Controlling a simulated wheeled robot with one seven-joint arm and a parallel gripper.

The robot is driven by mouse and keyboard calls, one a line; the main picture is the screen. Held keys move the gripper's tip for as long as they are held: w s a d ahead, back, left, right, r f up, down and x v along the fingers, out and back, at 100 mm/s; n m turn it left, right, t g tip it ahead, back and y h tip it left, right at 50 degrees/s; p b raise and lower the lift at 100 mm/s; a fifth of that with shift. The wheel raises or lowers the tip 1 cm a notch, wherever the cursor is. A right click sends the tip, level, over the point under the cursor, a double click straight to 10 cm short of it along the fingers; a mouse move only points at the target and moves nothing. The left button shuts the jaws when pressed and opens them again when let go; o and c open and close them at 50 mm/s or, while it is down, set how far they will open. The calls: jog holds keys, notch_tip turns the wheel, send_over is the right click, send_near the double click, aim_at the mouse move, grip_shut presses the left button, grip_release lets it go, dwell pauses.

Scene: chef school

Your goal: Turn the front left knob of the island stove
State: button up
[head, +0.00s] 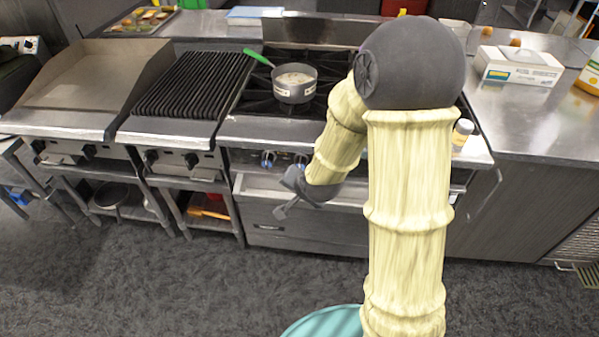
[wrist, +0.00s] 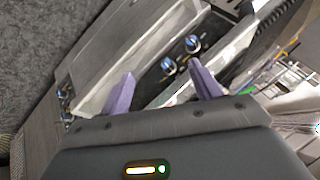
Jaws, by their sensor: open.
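The island stove (head: 226,131) has a row of blue-marked knobs on its front panel. The leftmost knob (head: 267,159) shows in the head view, with a second knob (head: 300,160) just right of it. In the wrist view the two appear as a farther knob (wrist: 192,43), which looks like the leftmost, and a nearer knob (wrist: 168,65). My gripper (head: 284,195) is in front of the stove, below the knobs. Its purple fingers are apart and empty in the wrist view (wrist: 161,68), touching neither knob. My arm hides the stove's right-hand knobs in the head view.
A pot (head: 293,88) with a green handle stands on the burners. A ridged grill (head: 190,84) and a flat griddle (head: 95,80) stand left of the stove. A drawer front (head: 265,210) lies below the knobs. The floor in front is clear.

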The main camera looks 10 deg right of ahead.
jog(key=w+a+f+m+t+b, duration=0.3)
jog(key=w+f+m, duration=0.3)
jog(key=f, duration=0.1)
jog(key=m+t+h+b, duration=0.7)
jog(key=m+b, duration=0.1)
jog(key=m, duration=1.5)
send_near(300, 166)
jog(key=f+v, duration=0.1)
jog(key=v, duration=0.5)
jog(key=shift+w, duration=0.15)
jog(key=shift+w+p, duration=0.15)
jog(key=shift+p, duration=0.25)
jog(key=p+x, duration=0.1)
jog(key=x, duration=0.7)
jog(key=p+x, duration=0.2)
jog(key=x, duration=0.7)
jog(key=shift+f, duration=0.25)
